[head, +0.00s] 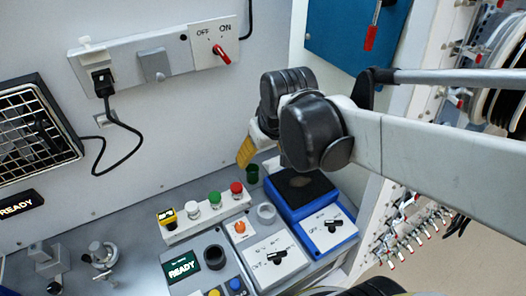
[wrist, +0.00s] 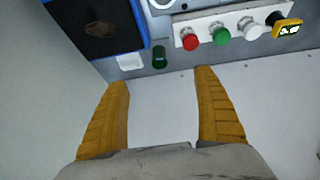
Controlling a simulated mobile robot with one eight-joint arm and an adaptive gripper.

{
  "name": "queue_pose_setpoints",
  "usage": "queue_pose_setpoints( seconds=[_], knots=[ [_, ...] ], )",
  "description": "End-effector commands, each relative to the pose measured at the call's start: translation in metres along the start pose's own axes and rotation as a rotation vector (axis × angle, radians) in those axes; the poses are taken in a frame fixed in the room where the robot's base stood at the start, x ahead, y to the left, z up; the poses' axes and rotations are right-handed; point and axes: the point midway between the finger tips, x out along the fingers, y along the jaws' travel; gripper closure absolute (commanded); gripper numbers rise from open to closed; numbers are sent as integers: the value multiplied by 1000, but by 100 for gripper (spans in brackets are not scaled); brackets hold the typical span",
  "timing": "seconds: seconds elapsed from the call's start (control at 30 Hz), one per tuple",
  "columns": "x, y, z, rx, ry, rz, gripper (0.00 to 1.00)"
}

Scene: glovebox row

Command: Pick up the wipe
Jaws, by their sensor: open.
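A small white flat piece (wrist: 130,61), which looks like the wipe, lies on the grey bench between a blue box and a dark green cup in the wrist view. In the head view a pale patch (head: 271,164) beside the green cup may be the same piece, partly hidden by my arm. My gripper (wrist: 160,78) is open and empty, with its two yellow fingers wide apart. The white piece and green cup lie beyond the fingertips in the wrist view. In the head view my gripper (head: 245,153) points down near the back wall, with only one finger clear.
The dark green cup (wrist: 159,57) stands close to the white piece. The blue box (head: 287,200) with a dark top is on its other side. A button strip (head: 205,214) and control panels (head: 275,262) crowd the bench. A wall socket panel (head: 150,58) is above.

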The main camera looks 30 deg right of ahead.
Motion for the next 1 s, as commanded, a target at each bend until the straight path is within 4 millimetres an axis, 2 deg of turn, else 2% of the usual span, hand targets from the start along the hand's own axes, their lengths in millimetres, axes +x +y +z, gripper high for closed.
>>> queue_pose_setpoints(
  seconds=[0.03, 0.23, 0.33, 0.5, 0.7, 1.0],
  knots=[
    [3, 8, -10, 2, -20, 2, 21],
    [36, 44, -38, -7, -133, -4, 21],
    [60, 65, -47, -10, -192, -14, 21],
    [94, 91, -50, -16, -263, -35, 21],
    [115, 103, -47, -19, -298, -48, 21],
    [161, 101, -33, -20, -299, -48, 21]
  ],
)
